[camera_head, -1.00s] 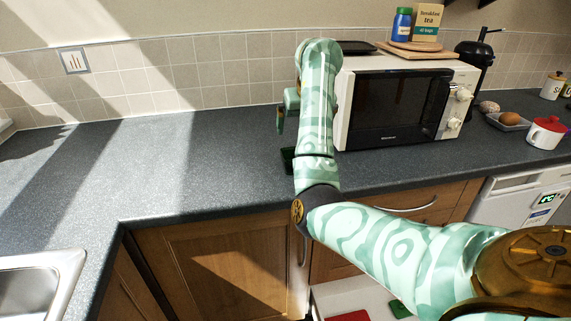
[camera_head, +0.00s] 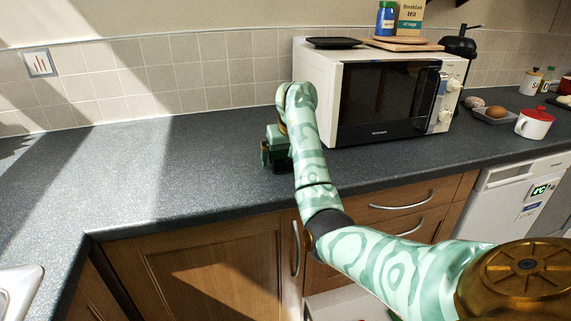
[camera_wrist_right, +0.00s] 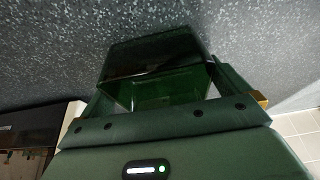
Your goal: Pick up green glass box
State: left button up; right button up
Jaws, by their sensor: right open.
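The green glass box (camera_wrist_right: 158,72) is dark, translucent and open-looking in the right wrist view, on the grey speckled counter. Its dark lower part (camera_head: 283,166) shows in the head view, left of the microwave and partly hidden by my right arm. My right gripper (camera_head: 272,157) is low over the counter at the box. In the right wrist view its two fingers (camera_wrist_right: 165,88) are apart, one on each side of the box. I cannot tell whether they touch it. My left gripper is in neither view.
A white microwave (camera_head: 385,100) stands close to the right of my right gripper. A grey tray (camera_head: 494,117) with eggs and a red-lidded white mug (camera_head: 535,123) are farther right. The counter (camera_head: 170,160) to the left is clear.

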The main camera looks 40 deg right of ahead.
jog(key=c, duration=0.9)
jog(key=shift+o, duration=0.2)
jog(key=shift+r, duration=0.1)
